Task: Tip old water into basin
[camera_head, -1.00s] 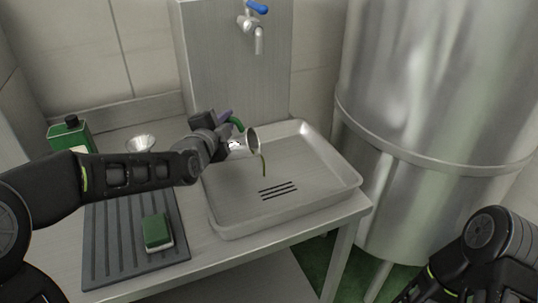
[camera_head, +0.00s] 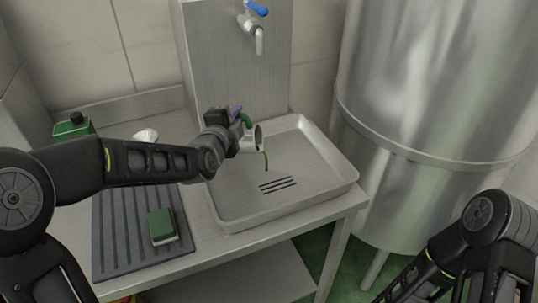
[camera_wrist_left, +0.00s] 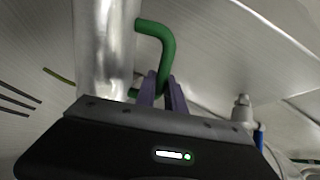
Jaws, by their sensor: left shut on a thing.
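My left gripper (camera_head: 238,118) is shut on the green handle (camera_wrist_left: 167,45) of a shiny metal jug (camera_head: 257,139). Its purple fingers (camera_wrist_left: 162,94) close on the handle in the left wrist view, where the jug's metal side (camera_wrist_left: 103,45) also shows. The jug is tipped over the steel basin (camera_head: 330,197), its mouth facing right. A thin olive-brown stream (camera_head: 266,161) falls from its lip towards the basin's slotted drain (camera_head: 278,184). The jug's inside is too small to read. My right arm is at the lower right; its gripper is out of view.
A tap (camera_head: 257,35) with a blue lever is on the panel behind the basin. A green sponge (camera_head: 162,226) lies on the dark ribbed mat (camera_head: 120,240). A large steel tank (camera_head: 430,100) stands right.

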